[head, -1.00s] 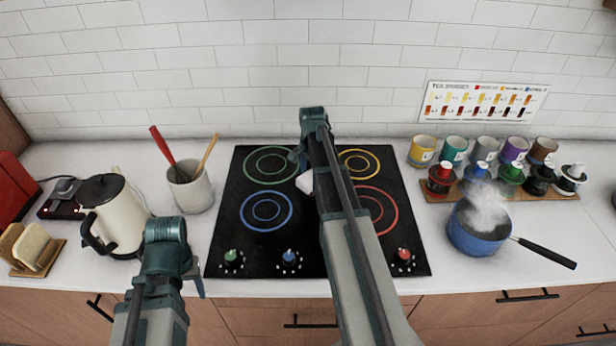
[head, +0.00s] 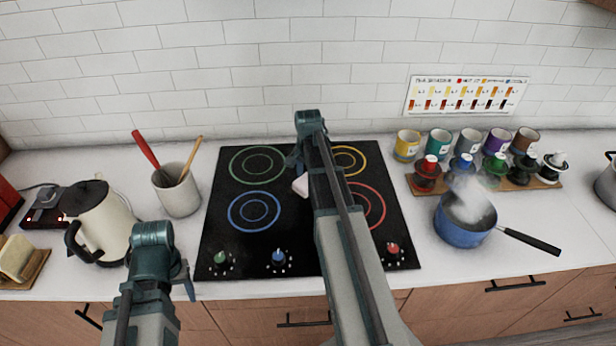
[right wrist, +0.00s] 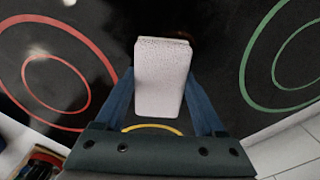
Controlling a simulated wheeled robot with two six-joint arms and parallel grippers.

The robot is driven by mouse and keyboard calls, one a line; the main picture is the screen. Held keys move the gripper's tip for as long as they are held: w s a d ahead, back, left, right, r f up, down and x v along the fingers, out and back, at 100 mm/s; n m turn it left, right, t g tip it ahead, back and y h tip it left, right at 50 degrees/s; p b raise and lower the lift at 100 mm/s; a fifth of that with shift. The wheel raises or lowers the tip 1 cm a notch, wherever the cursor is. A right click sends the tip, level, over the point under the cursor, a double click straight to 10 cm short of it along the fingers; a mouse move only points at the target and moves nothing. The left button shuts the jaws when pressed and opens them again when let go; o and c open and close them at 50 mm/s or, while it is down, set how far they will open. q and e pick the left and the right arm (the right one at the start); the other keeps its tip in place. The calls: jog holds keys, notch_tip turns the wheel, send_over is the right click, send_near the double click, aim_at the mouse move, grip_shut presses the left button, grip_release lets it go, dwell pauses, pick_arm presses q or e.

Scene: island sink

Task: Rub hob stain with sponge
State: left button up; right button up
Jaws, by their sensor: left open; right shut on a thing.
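The hob (head: 240,249) is a black glass plate with green, blue, yellow and red rings and knobs along its front. My right gripper (right wrist: 163,102) is shut on a pale pinkish-white sponge (right wrist: 162,72), which sticks out between its blue fingers over the hob. In the head view the sponge (head: 300,186) shows beside my right arm, near the middle of the hob. I cannot tell if it touches the glass. A faint dark brownish patch lies by the sponge's far end in the wrist view; I cannot tell if it is the stain. My left gripper (head: 187,283) is open and empty near the counter's front edge.
A cream kettle (head: 106,228) and a utensil crock (head: 178,192) stand left of the hob. A steaming blue pan (head: 462,232) stands to the right, its handle pointing right. Behind it are mugs and small coloured holders on a wooden board (head: 428,190). A metal pot (head: 606,188) is at the far right.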

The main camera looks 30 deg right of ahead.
aim_at(296, 180)
jog(key=shift+s+a, duration=0.1)
jog(key=shift+w+a, duration=0.5)
jog(key=shift+a, duration=0.25)
jog(key=shift+w+a, duration=0.45)
jog(key=shift+a, duration=0.3)
jog(key=shift+a, duration=0.1)
jog(key=shift+w+a, duration=0.4)
jog(key=shift+a, duration=0.3)
jog(key=shift+w+a, duration=0.35)
jog(key=shift+a, duration=0.35)
jog(key=shift+r, duration=0.1)
jog(key=shift+w, duration=0.1)
